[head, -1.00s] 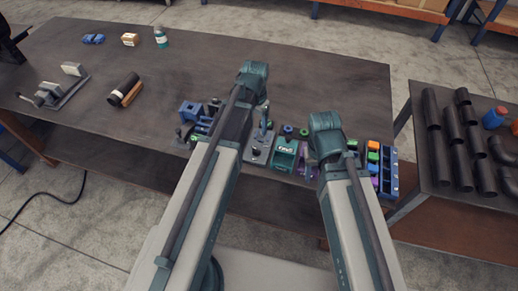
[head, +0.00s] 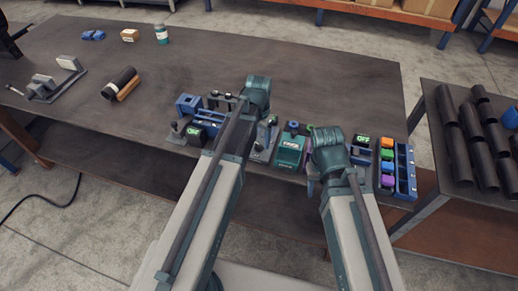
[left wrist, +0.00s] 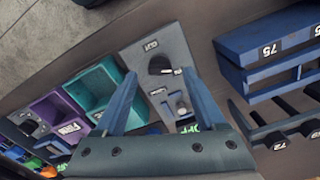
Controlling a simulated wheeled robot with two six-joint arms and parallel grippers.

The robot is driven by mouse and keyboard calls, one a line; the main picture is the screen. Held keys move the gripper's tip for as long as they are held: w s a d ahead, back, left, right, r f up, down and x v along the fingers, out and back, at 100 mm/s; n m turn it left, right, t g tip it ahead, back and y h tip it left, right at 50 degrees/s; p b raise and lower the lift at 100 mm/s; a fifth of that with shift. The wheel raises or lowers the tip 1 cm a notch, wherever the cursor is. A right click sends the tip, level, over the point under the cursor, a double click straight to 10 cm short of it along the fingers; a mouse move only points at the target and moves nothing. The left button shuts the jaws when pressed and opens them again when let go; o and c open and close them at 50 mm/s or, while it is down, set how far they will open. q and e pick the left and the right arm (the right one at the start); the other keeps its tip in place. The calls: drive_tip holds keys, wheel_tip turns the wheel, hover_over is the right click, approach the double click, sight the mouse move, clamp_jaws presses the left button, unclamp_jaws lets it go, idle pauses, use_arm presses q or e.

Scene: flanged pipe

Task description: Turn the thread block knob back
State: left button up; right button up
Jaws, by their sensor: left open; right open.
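A grey plate (left wrist: 178,48) with a round black knob (left wrist: 159,65) shows in the left wrist view; a white mark is on the knob's side. I take this for the thread block. My left gripper (left wrist: 160,80) is open, its two blue fingers apart, with the knob between the fingertips in the picture. I cannot tell whether they touch it. In the head view the grey plate (head: 262,148) is partly behind my left arm. My right gripper (head: 312,186) is mostly hidden by its own arm.
A dark pipe (head: 119,82) lies farther left on the table. The table's middle is clear.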

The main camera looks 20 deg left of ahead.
sight(259, 147)
use_arm(q)
wheel_tip(259, 147, down, 2)
drive_tip(key=shift+f+b, duration=0.2)
drive_tip(key=shift+b, duration=0.5)
clamp_jaws()
